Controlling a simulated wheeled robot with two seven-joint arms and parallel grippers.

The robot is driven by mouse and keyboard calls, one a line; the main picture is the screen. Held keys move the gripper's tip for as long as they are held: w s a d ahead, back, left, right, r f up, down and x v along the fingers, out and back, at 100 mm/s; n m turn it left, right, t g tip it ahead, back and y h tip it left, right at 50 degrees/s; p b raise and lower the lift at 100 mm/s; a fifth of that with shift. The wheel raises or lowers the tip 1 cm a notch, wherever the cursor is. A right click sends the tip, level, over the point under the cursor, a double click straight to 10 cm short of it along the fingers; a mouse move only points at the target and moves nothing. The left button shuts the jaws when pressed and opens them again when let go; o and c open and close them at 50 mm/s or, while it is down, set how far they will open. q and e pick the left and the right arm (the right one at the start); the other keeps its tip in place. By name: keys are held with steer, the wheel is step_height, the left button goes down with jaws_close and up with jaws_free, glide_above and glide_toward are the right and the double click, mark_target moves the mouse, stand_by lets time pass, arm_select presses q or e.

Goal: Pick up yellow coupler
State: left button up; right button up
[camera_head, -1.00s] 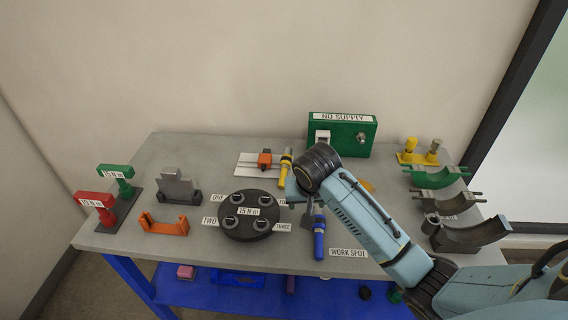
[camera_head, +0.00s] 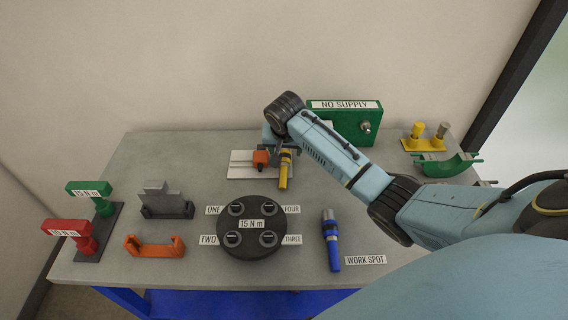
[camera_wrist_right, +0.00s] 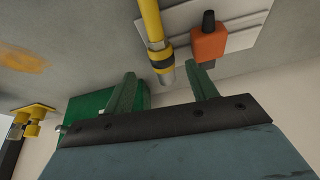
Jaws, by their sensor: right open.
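A yellow cylindrical piece with a dark band and a grey end, which looks like the yellow coupler (camera_head: 284,174), lies on the table beside the white plate. It also shows in the right wrist view (camera_wrist_right: 151,22), where its grey end points between my fingers. My right gripper (camera_head: 280,147) is over its far end, partly hidden by my own wrist. In the wrist view the right gripper (camera_wrist_right: 163,85) is open, one finger on each side of the grey end, with no visible grip. My left gripper is not in view.
An orange block (camera_head: 261,158) sits on the white plate (camera_head: 241,171) close to the coupler. A green NO SUPPLY box (camera_head: 345,122) stands behind my right arm. A round dark fixture (camera_head: 251,239) and a blue tool (camera_head: 331,242) lie nearer. A yellow stand (camera_head: 425,145) is at right.

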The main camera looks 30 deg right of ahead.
mark_target(285, 156)
steer(key=shift+w+d+f, duration=0.1)
steer(key=shift+w+f, duration=0.1)
steer(key=shift+f, duration=0.4)
steer(key=x, duration=0.3)
steer(key=shift+w+f+b, duration=0.2)
steer(key=shift+b, duration=0.15)
steer(key=shift+f, duration=0.3)
steer(key=shift+w, duration=0.1)
steer(key=c, duration=1.1)
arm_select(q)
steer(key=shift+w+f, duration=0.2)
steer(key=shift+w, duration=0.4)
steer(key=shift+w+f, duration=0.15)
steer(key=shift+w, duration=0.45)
arm_select(e)
steer(key=shift+c, duration=0.5)
steer(key=shift+r, duration=0.1)
